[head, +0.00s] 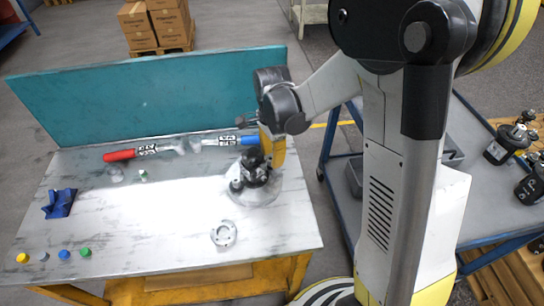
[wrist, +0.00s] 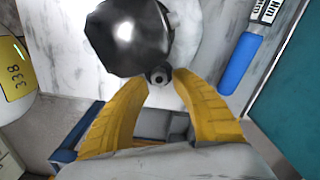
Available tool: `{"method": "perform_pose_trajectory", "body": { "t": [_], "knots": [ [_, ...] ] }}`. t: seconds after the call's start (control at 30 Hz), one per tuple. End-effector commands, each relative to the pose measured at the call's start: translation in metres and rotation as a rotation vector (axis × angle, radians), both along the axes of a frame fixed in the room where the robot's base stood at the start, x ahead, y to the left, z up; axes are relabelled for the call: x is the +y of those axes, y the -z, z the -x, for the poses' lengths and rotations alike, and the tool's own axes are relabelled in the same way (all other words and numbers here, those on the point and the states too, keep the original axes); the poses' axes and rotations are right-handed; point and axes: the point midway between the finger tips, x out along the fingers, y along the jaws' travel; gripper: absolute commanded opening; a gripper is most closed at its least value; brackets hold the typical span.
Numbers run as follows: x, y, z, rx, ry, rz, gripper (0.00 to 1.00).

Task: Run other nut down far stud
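The hydraulic motor (head: 256,176) stands upright on a round plate near the right side of the workbench. Its dark, shiny body (wrist: 125,38) fills the upper middle of the wrist view. My gripper (head: 268,158) reaches down at the motor's far side, with its yellow fingers partly hiding it. In the wrist view, the fingertips (wrist: 159,78) close in from both sides on a small dark round nut (wrist: 158,76) beside the motor body. They appear to touch it. The stud under the nut is hidden, so its height on the thread cannot be told. The other nut cannot be made out.
A red-handled wrench (head: 121,155) and a blue-handled wrench (head: 228,140) lie along the bench's back, below the teal panel (head: 150,95). A round flange (head: 223,233) lies near the front. A blue bracket (head: 60,203) and several coloured caps lie left. The bench middle is clear.

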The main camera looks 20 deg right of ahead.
Motion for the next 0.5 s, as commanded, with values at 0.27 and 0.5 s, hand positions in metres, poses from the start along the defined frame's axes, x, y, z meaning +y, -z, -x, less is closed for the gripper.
{"method": "perform_pose_trajectory", "body": {
  "t": [0.27, 0.5],
  "knots": [
    [0.000, -0.021, 0.000, 0.000, 0.000, 0.000, 0.31],
    [0.000, -0.022, 0.000, 0.000, 0.000, 0.000, 0.31]
  ]
}}
